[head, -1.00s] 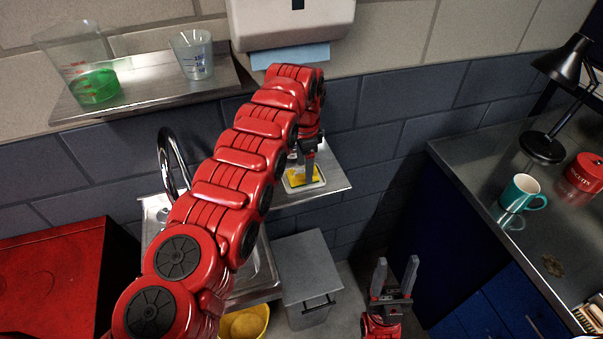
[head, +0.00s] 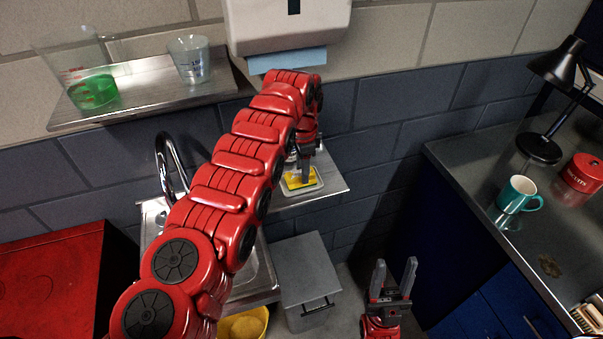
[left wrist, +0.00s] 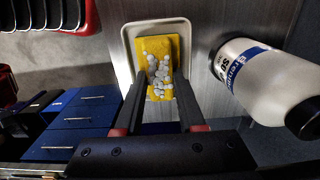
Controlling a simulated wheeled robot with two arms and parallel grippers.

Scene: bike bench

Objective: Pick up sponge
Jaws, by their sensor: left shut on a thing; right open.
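The yellow sponge (head: 291,182) lies in a pale shallow dish (head: 317,188) on the small steel shelf by the wall. In the left wrist view the sponge (left wrist: 150,44) has white foam-like spots on top, and the dish rim (left wrist: 127,45) surrounds it. My left gripper (left wrist: 160,80) is shut on the sponge, with one finger at each side; it points down at the dish in the head view (head: 304,179). I cannot tell whether the sponge is clear of the dish. My right gripper (head: 393,278) is open, empty and low at the bottom, away from the sponge.
A white bottle with a blue label (left wrist: 255,75) stands close beside the dish. A paper towel dispenser (head: 285,25) hangs above the arm. A sink with a tap (head: 172,165) and a grey bin (head: 305,270) are below. A counter with a teal mug (head: 517,194) is at right.

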